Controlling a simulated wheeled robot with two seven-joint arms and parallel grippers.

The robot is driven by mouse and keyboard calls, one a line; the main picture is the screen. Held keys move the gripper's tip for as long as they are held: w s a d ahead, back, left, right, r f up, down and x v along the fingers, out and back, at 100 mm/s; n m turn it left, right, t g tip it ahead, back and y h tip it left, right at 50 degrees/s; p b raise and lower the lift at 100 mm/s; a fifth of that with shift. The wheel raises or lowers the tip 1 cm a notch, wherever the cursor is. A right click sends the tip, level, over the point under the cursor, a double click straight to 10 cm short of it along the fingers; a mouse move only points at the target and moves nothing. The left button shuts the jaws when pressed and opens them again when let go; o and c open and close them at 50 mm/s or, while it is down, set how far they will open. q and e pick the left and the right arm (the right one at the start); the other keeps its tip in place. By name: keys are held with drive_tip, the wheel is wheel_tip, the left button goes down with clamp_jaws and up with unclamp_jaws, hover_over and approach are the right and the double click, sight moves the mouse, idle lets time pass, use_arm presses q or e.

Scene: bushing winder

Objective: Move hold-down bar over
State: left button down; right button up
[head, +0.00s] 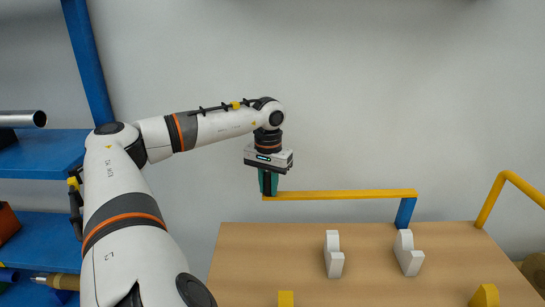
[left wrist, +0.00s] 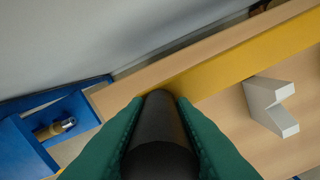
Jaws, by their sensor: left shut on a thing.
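The yellow hold-down bar (head: 345,194) stretches level above the back of the wooden table, and its right end meets a blue post (head: 405,212). My left gripper (head: 268,183) points down at the bar's left end. In the left wrist view, its green fingers (left wrist: 160,105) are shut on a black cylindrical handle (left wrist: 160,130). The bar (left wrist: 250,58) runs from beyond the handle to the upper right there. How the handle joins the bar is hidden. My right gripper is in neither view.
Two white notched blocks (head: 333,255) (head: 408,253) stand on the wooden table (head: 240,260), one also near the bar in the wrist view (left wrist: 270,103). Yellow pieces (head: 286,299) (head: 485,296) sit at the front. A yellow rail (head: 500,190) rises right; a blue shelf (head: 45,153) stands left.

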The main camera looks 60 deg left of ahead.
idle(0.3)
use_arm(q)
drive_tip(key=c, duration=1.2)
unclamp_jaws()
drive_tip(key=shift+a, duration=0.1)
drive_tip(key=shift+c, duration=0.2)
wheel_tip(320, 180, up, 12)
drive_tip(key=p, duration=0.3)
drive_tip(key=shift+f, duration=0.1)
